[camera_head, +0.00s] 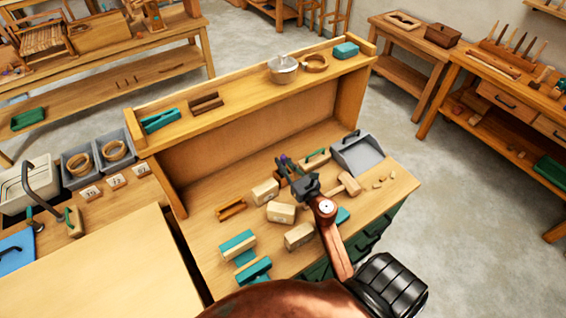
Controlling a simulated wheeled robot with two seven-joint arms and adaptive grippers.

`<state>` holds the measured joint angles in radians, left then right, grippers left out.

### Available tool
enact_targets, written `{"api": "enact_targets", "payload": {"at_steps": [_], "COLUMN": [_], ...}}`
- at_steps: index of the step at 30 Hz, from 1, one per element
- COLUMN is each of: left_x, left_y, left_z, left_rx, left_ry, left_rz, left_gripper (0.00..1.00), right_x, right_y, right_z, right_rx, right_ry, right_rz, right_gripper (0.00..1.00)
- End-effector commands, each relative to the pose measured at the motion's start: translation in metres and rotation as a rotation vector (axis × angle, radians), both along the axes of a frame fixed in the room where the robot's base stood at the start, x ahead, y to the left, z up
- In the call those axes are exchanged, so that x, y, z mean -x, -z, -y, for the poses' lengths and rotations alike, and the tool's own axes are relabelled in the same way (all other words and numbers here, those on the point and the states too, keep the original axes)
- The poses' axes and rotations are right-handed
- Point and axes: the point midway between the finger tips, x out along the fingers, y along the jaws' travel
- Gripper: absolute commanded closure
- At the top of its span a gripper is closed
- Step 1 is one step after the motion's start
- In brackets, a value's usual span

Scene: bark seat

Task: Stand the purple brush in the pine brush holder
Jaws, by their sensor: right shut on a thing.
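My right gripper (286,168) reaches over the middle of the workbench (345,208), with its dark fingers pointing away from me. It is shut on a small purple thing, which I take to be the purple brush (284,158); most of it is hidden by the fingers. Several pale wooden blocks stand on the bench near the gripper, one (265,192) just left of it and another (281,212) below it. I cannot tell which piece is the pine brush holder. My left gripper is out of view.
A brown wooden rack (230,208) and teal-and-wood blocks (237,247) lie to the left. A wooden mallet (346,185) and a grey dustpan (358,154) lie to the right. A raised shelf (236,90) with a metal pot (283,69) runs along the back.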

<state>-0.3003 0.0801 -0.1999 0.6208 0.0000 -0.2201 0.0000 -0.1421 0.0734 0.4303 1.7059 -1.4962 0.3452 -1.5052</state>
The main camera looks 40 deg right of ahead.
Motion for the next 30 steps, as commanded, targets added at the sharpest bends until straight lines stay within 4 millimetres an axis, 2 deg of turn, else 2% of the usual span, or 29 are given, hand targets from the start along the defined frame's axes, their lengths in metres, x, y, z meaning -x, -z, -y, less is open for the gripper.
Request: {"api": "enact_targets", "payload": {"at_steps": [3, 4, 12, 18, 23, 30], "left_x": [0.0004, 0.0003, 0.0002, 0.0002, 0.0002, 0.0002], "left_y": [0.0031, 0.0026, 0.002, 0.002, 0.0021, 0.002], "left_z": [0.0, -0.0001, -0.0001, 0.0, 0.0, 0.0], "left_rx": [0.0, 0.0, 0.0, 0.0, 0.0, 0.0], "left_ry": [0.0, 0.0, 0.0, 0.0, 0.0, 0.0], "left_rz": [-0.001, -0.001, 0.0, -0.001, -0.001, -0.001], "left_gripper": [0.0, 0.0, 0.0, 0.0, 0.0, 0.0], "right_x": [0.0, 0.0, 0.0, 0.0, 0.0, 0.0], "right_y": [0.0029, 0.0024, 0.0019, 0.0018, 0.002, 0.0019], "right_z": [-0.0001, -0.0001, -0.0001, -0.0001, -0.0001, -0.0001], "right_rx": [0.0, 0.0, 0.0, 0.0, 0.0, 0.0], "right_ry": [0.0, 0.0, 0.0, 0.0, 0.0, 0.0], "right_rz": [0.0, 0.0, 0.0, 0.0, 0.0, 0.0], "right_gripper": [1.0, 0.85, 0.67, 0.66, 0.55, 0.54]}}
